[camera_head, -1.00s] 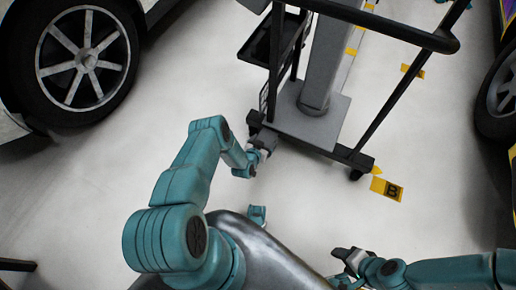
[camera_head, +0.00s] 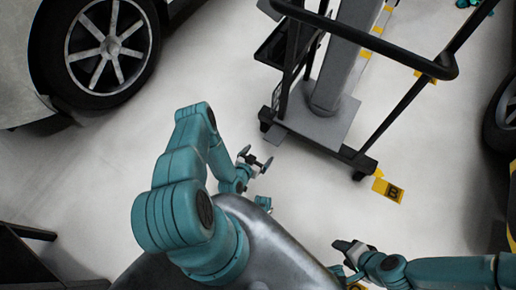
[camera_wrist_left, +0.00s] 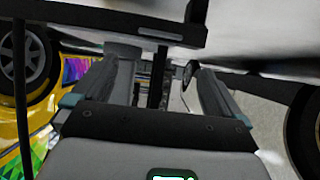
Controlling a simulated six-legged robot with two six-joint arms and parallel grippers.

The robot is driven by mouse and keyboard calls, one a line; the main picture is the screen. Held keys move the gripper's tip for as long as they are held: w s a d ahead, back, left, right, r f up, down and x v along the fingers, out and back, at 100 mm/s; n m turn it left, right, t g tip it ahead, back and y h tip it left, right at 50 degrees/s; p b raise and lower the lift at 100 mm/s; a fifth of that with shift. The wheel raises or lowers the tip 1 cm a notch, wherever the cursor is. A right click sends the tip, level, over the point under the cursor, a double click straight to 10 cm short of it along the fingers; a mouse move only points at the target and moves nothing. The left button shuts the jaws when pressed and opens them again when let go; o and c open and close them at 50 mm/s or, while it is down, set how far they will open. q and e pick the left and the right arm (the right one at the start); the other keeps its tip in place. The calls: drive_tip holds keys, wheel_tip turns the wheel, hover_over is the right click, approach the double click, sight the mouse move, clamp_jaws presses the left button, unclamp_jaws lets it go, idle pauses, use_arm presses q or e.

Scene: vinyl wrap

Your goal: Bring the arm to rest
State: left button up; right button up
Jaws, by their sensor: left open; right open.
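My left arm, in teal, is bent over my body in the head view. Its gripper (camera_head: 256,159) is open and empty above the pale floor, just left of and below the cart's base, not visibly touching it. In the left wrist view the two fingers (camera_wrist_left: 160,85) stand apart with nothing gripped between them. My right gripper (camera_head: 346,256) is at the lower right, open, with no object seen in it. Its fingers are small and partly hidden.
A black-framed cart (camera_head: 333,112) with a grey column stands ahead. A car wheel (camera_head: 106,45) is at upper left, another (camera_head: 502,115) at the right edge. A yellow marker "B" (camera_head: 387,190) lies on the floor. A colourful wrapped car (camera_wrist_left: 75,68) shows in the wrist view.

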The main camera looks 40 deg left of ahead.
idle(0.3)
use_arm(q)
drive_tip(key=w+d+r+m+t+h, duration=0.1)
drive_tip(key=w+d+r+m+h, duration=0.1)
drive_tip(key=w+d+r, duration=0.35)
drive_tip(key=w+d+r+m+t+h, duration=0.1)
drive_tip(key=w+d+r+m+h, duration=0.15)
drive_tip(key=w+r, duration=0.6)
drive_tip(key=s+d+r+g+h, duration=0.2)
drive_tip(key=s+d+r+g, duration=0.25)
drive_tip(key=d, duration=0.35)
drive_tip(key=s+d+n+g, duration=0.35)
drive_tip(key=s+g, duration=0.45)
drive_tip(key=s, duration=1.1)
wheel_tip(320, 180, up, 22)
drive_tip(key=p, duration=2.2)
drive_tip(key=shift+s+d+g, duration=0.35)
drive_tip(key=shift+d+g, duration=0.05)
drive_tip(key=shift+g, duration=0.05)
